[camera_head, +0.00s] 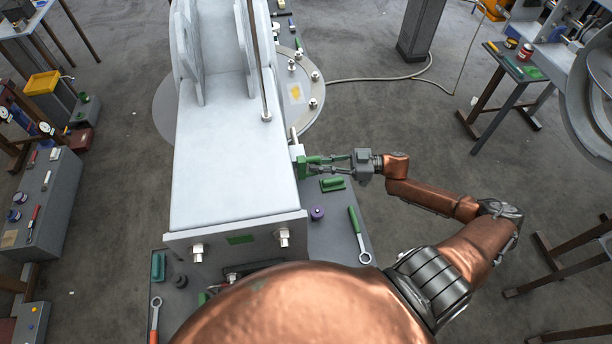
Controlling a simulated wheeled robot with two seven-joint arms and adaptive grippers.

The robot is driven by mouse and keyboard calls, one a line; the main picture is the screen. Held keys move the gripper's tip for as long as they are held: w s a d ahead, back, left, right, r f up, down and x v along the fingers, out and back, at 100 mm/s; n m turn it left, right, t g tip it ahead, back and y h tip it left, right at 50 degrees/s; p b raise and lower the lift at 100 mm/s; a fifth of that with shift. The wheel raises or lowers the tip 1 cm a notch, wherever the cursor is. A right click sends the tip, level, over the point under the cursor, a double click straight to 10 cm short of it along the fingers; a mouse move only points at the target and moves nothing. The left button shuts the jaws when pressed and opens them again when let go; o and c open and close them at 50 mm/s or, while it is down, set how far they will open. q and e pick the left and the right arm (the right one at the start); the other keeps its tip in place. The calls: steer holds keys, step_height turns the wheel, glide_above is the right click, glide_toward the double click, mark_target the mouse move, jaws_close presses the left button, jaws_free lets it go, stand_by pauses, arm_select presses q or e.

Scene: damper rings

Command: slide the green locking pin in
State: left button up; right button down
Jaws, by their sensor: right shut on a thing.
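My right gripper (322,164) reaches in from the right and is shut on a green piece (312,160), which looks like the green locking pin. The piece is at the right side of the big white housing (232,170), by a small pale block (297,152). Whether its tip is inside the block or only against it is too small to tell. My left gripper is not in view.
Below the gripper, another green part (332,184), a purple knob (317,213) and a green-handled wrench (358,232) lie on the grey bench (335,235). Bolts (314,103) stand on the round flange behind.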

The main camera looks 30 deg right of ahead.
steer(key=shift+w+d, duration=0.1)
steer(key=shift+d, duration=0.05)
steer(key=shift+r, duration=0.1)
steer(key=c, duration=2.1)
jaws_free()
steer(key=shift+w, duration=0.15)
steer(key=shift+o, duration=1)
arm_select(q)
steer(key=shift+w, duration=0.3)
arm_select(e)
steer(key=v, duration=1.2)
